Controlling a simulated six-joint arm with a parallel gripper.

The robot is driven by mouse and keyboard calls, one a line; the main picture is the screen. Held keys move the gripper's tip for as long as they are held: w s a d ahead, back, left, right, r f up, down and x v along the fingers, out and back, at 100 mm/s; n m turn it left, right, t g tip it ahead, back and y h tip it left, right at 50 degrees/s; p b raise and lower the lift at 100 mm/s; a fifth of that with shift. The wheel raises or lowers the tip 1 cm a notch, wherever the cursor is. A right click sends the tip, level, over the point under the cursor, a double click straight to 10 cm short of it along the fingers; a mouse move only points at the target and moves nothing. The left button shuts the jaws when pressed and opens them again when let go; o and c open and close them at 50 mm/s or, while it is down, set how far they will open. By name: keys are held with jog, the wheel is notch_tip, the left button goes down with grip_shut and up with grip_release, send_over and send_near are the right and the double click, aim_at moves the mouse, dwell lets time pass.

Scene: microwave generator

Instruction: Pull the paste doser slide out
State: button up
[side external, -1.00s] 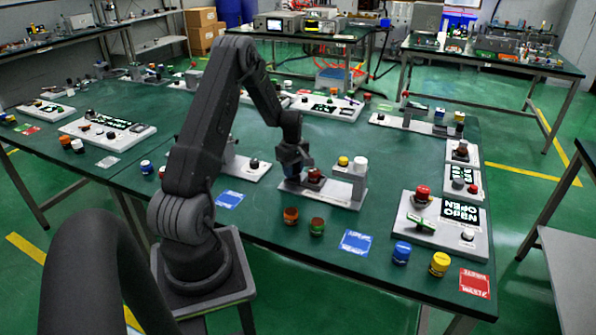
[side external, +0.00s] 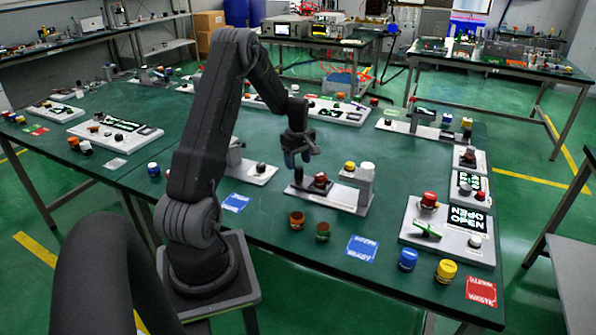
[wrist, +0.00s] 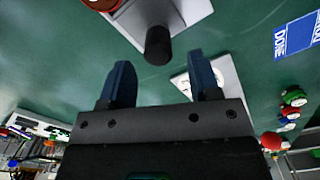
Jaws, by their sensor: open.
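The paste doser appears to be the pale grey unit (side external: 332,200) on the green table in front of my arm. It has a long base, a red-topped dark block (side external: 320,181) and a column (side external: 363,188) at its right. A dark upright knob (side external: 298,172) stands at its left end. In the wrist view, a black knob (wrist: 158,45) shows at the end of the grey base (wrist: 150,14). My gripper (side external: 299,158) is above the knob. Its blue fingers are open and empty (wrist: 161,82), with the knob just beyond their tips, roughly centred between them.
An orange jar (side external: 297,219), a green jar (side external: 323,231) and a blue card (side external: 362,249) lie in front. Another plate (side external: 255,174) stands left. A control panel (side external: 450,231) stands right.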

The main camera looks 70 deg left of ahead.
notch_tip(320, 180, up, 9)
jog(key=shift+f, duration=0.2)
dwell(0.4)
jog(key=w+d+r+m+t, duration=0.1)
jog(key=d+r+m, duration=0.25)
jog(key=d, duration=0.35)
jog(key=d+r+m+y, duration=0.1)
jog(key=d+r+m, duration=0.25)
jog(key=d, duration=0.35)
jog(key=w+d+r+m+t, duration=0.1)
jog(key=d+r+m, duration=0.1)
jog(key=d+r, duration=0.35)
jog(key=s+d+m+t, duration=0.1)
jog(key=s+d+m, duration=0.5)
jog(key=d, duration=0.4)
jog(key=s+d+r+m+t+h, duration=0.1)
jog(key=s+d+m+t, duration=0.1)
jog(key=s+d+m, duration=0.4)
jog(key=s+d, duration=0.1)
jog(key=d, duration=0.3)
jog(key=shift+s+r+m+t, duration=0.2)
jog(key=shift+s+m+t, duration=0.1)
jog(key=shift+m, duration=0.1)
